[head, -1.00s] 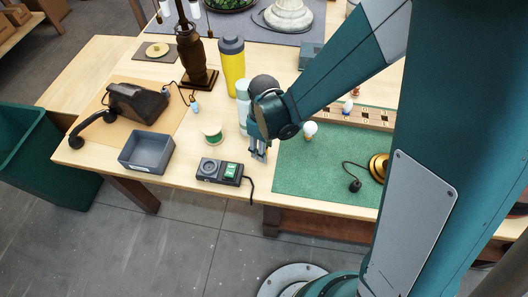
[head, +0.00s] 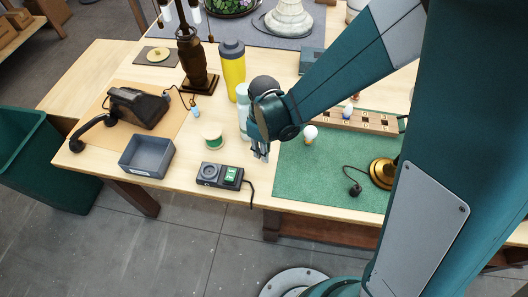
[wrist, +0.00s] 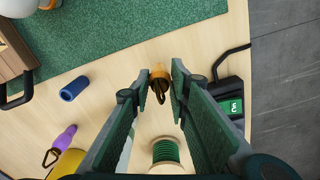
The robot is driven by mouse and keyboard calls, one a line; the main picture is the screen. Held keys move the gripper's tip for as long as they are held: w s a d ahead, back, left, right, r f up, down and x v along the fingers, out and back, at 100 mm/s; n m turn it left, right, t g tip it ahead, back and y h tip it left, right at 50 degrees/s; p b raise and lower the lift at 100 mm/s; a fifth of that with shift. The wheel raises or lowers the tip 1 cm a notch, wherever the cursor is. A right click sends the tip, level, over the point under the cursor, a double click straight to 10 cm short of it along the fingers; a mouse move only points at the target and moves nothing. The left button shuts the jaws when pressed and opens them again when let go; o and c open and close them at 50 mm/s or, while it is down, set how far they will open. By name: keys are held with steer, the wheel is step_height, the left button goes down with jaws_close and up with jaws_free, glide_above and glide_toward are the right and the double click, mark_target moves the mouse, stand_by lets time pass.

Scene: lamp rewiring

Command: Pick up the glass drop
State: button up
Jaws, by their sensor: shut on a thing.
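An amber glass drop (wrist: 160,75) with a dark wire loop shows between my fingertips in the wrist view. My gripper (wrist: 160,88) is shut on it; the same gripper (head: 261,152) shows in the head view over the table's front part, left of the green mat. The drop itself cannot be made out in the head view. A purple drop-shaped piece (wrist: 65,138) with a wire loop lies on the table at the lower left of the wrist view.
A spool of green wire (head: 212,136) and a switch box (head: 220,176) with a cord stand close left of my gripper. A yellow bottle (head: 233,72) stands behind. The green mat (head: 320,175) holds a bulb (head: 310,133). A blue cylinder (wrist: 74,88) lies nearby.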

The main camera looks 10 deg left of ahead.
steer(key=shift+r, duration=4.4)
steer(key=shift+d, duration=0.1)
steer(key=s+d, duration=0.2)
steer(key=d, duration=2.3)
steer(key=shift+s+d+r, duration=0.25)
steer(key=shift+d+r, duration=0.05)
steer(key=shift+d, duration=0.1)
steer(key=shift+f, duration=0.1)
steer(key=shift+f+b, duration=0.4)
steer(key=shift+f, duration=2.4)
steer(key=shift+f, duration=0.1)
steer(key=shift+f+b, duration=0.3)
steer(key=shift+f, duration=1.7)
